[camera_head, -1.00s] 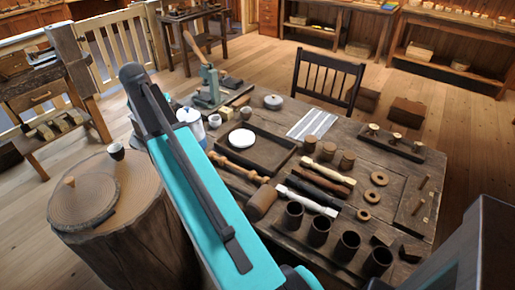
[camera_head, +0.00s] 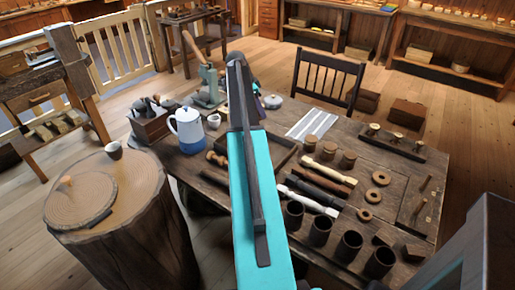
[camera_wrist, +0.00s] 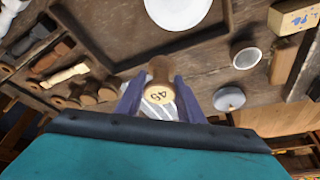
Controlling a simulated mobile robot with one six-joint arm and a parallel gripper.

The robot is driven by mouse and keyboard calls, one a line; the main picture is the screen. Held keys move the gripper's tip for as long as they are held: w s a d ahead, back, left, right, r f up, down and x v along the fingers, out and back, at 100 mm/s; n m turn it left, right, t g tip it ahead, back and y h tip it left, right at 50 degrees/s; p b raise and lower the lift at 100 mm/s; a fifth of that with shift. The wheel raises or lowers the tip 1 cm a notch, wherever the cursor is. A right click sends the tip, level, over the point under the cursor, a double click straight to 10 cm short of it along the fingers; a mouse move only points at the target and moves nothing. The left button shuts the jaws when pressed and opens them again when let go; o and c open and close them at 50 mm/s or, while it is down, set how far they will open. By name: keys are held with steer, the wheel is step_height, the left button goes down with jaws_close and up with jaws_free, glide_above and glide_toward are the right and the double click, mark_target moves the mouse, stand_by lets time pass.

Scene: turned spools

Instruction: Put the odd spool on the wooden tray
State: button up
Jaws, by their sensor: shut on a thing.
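My gripper (camera_wrist: 160,98) is shut on a brown turned spool (camera_wrist: 159,73) in the wrist view. The spool's pale end faces the camera and bears a dark mark like a number. It is held above the table, near a dark wooden tray (camera_wrist: 112,62) with a raised rim. In the head view my arm covers much of that tray (camera_head: 283,148), and the held spool is hidden. Three upright brown spools (camera_head: 328,149) stand on the table right of the tray; they also show at the left in the wrist view (camera_wrist: 88,94).
A white saucer (camera_wrist: 178,8) lies in the tray. A blue-and-white pot (camera_head: 187,130) is left of my arm. Several dark cups (camera_head: 320,230) line the table's front.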

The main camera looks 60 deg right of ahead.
steer(key=s+d+f+m, duration=0.2)
steer(key=s+d+f, duration=0.3)
steer(key=f, duration=0.1)
steer(key=shift+s+d+f+g+b, duration=0.15)
steer(key=shift+d+f+g+b, duration=0.15)
steer(key=shift+d+g+b, duration=0.1)
steer(key=shift+a, duration=0.15)
steer(key=p, duration=0.4)
glide_above(273, 159)
steer(key=w+a, duration=0.1)
steer(key=shift+w+a+f, duration=0.15)
steer(key=shift+f, duration=0.55)
steer(key=shift+f, duration=0.1)
steer(key=shift+f+p, duration=0.5)
steer(key=shift+f, duration=1.2)
steer(key=shift+f, duration=0.15)
